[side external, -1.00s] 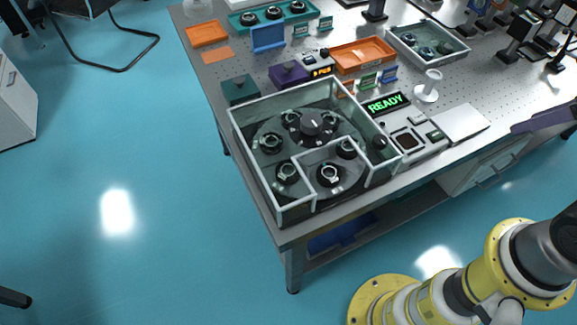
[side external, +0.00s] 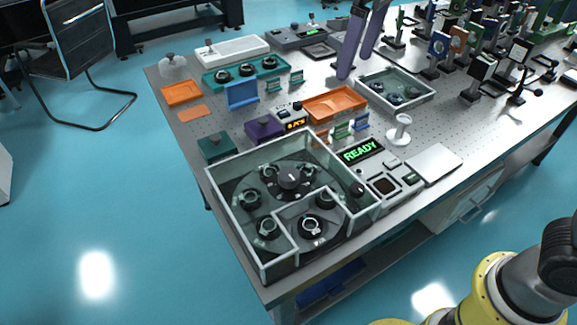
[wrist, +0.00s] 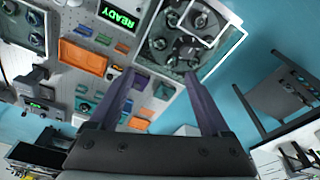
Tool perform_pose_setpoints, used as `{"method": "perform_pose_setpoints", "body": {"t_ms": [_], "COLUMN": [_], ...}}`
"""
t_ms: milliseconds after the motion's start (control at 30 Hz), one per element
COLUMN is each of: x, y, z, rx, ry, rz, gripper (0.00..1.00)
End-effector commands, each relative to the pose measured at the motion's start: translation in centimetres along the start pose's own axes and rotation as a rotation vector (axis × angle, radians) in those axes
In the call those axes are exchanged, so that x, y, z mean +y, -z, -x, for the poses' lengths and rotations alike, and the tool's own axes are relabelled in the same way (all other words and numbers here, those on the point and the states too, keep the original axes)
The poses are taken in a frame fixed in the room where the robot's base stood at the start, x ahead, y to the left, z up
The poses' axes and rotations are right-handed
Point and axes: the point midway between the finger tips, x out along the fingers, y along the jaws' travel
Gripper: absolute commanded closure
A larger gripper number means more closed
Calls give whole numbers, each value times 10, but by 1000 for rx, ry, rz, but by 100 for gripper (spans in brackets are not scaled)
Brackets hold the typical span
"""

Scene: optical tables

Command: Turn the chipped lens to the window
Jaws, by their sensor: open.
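The clear-walled box (side external: 212,190) stands at the table's near corner. Inside, a dark turntable (side external: 283,208) carries several black-ringed lens mounts around a black centre knob (side external: 289,178). One lens mount (side external: 311,226) sits in the notched bay at the box's front right, which may be the window. I cannot tell which lens is chipped. My gripper (side external: 356,67) has two purple fingers, apart and empty, above the far part of the table, well away from the box. In the wrist view, the box's turntable (wrist: 182,47) shows beyond the fingertips.
A green READY display (side external: 364,150) and a control panel stand right of the box. Orange trays, a teal rack (side external: 246,70), a purple block (side external: 264,130) and a grey bin (side external: 430,101) crowd the table behind. Optics posts stand far right.

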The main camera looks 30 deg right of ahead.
Motion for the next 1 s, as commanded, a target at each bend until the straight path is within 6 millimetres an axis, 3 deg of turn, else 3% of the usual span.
{"method": "perform_pose_setpoints", "body": {"t_ms": [100,200,400,633,1000], "x": [-32,-54,-81,-84,-84], "y": [34,51,54,49,37], "z": [-32,-58,-93,-114,-185], "rx": [-57,-92,-158,-161,-162], "ry": [11,16,18,18,18], "rz": [73,119,173,179,178], "gripper": [19,19,19,19,19]}}
